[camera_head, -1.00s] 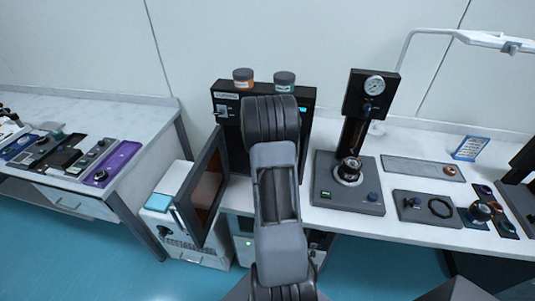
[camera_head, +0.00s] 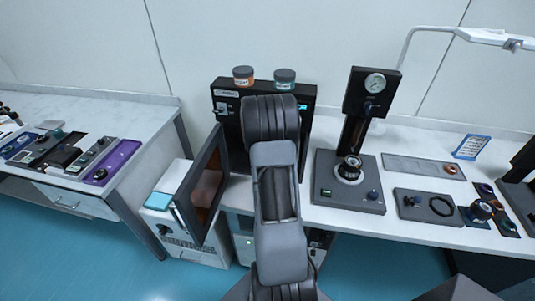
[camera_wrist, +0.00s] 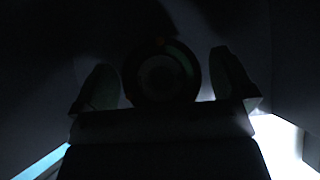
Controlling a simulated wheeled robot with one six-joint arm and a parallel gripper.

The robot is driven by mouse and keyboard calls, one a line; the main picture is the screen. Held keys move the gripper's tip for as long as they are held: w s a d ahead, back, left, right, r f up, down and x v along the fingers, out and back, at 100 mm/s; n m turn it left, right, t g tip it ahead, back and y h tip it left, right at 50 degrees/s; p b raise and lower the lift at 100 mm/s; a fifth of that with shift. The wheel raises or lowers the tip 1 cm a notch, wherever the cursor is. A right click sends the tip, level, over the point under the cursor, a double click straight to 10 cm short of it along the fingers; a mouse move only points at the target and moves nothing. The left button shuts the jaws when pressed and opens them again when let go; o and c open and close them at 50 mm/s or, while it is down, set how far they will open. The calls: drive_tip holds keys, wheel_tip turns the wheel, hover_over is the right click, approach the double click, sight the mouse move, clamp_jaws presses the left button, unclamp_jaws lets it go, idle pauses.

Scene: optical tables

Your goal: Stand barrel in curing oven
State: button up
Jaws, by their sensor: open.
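The curing oven (camera_head: 309,98) is the black box at the back wall, behind my arm. Its dark-tinted door (camera_head: 208,188) stands open to the left. My arm covers most of the oven's front, and my gripper is hidden in the head view. In the wrist view it is very dark. My gripper (camera_wrist: 164,82) shows as two dark fingers set apart. A round, dark ringed thing, apparently the barrel (camera_wrist: 162,76), shows end-on between the fingers. The fingers look apart from its sides. I cannot tell whether it stands on the oven floor.
Two small jars, orange-banded (camera_head: 243,76) and teal-banded (camera_head: 285,78), stand on the oven. A press with a dial gauge (camera_head: 375,84) stands right of it. A white cabinet (camera_head: 165,222) is below the door. A left table (camera_head: 90,105) holds trays and tools.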

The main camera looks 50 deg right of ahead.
drive_tip(key=shift+r, duration=0.15)
drive_tip(key=shift+r+p, duration=0.2)
drive_tip(key=shift+p, duration=0.1)
drive_tip(key=shift+b+v, duration=0.3)
drive_tip(key=shift+v, duration=0.95)
drive_tip(key=s+a+b, duration=0.4)
drive_tip(key=s+a, duration=0.3)
drive_tip(key=a, duration=0.4)
drive_tip(key=s+a+r+m, duration=0.2)
drive_tip(key=a+r+m, duration=0.65)
drive_tip(key=m, duration=0.55)
drive_tip(key=s+a+r+m+y, duration=0.2)
drive_tip(key=a+m, duration=0.3)
drive_tip(key=a, duration=0.3)
drive_tip(key=s+a+r+m+y, duration=0.2)
drive_tip(key=a+m+y, duration=0.3)
drive_tip(key=a, duration=0.2)
drive_tip(key=shift+s+a+g+y, duration=0.3)
drive_tip(key=shift+a+g, duration=0.1)
drive_tip(key=shift+c, duration=0.5)
